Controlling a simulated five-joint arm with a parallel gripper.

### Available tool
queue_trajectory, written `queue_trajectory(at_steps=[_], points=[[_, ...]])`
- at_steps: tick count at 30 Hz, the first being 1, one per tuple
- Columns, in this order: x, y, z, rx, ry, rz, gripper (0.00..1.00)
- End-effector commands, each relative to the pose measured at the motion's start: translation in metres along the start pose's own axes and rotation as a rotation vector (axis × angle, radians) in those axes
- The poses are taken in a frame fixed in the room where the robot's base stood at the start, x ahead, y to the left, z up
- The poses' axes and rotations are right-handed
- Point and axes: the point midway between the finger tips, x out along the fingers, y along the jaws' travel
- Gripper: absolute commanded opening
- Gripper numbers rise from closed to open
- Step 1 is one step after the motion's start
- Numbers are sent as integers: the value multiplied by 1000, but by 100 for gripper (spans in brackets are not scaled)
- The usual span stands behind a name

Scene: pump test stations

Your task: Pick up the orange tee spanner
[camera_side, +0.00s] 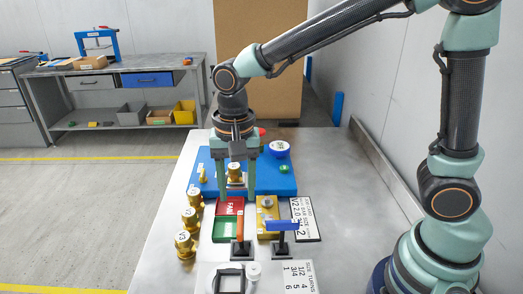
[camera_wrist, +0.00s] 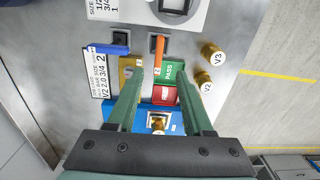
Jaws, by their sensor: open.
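The orange tee spanner (camera_side: 240,228) stands in a dark holder near the front middle of the bench in the side view. In the wrist view its orange bar (camera_wrist: 159,50) lies ahead of the fingertips, roughly in line with the gap between them. My gripper (camera_side: 237,198) points down with its two green fingers apart and nothing held. It is over the red and green tray area, farther back than the spanner. The fingers also show in the wrist view (camera_wrist: 160,78). The spanner's lower part is hard to make out.
A blue tee spanner (camera_side: 282,225) stands close right of the orange one. The red FAIL tray (camera_side: 230,206) and green PASS tray (camera_side: 226,229) lie behind it. Several brass valves (camera_side: 185,243) line the left edge. A blue fixture (camera_side: 285,184) is at the back, a yellow block (camera_side: 267,207) beside the trays.

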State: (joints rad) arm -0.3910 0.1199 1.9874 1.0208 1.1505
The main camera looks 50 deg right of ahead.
Motion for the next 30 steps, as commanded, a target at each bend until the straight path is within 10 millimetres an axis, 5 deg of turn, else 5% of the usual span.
queue_trajectory(at_steps=[30], points=[[118, 3, 0, 25, -7, 16, 51]])
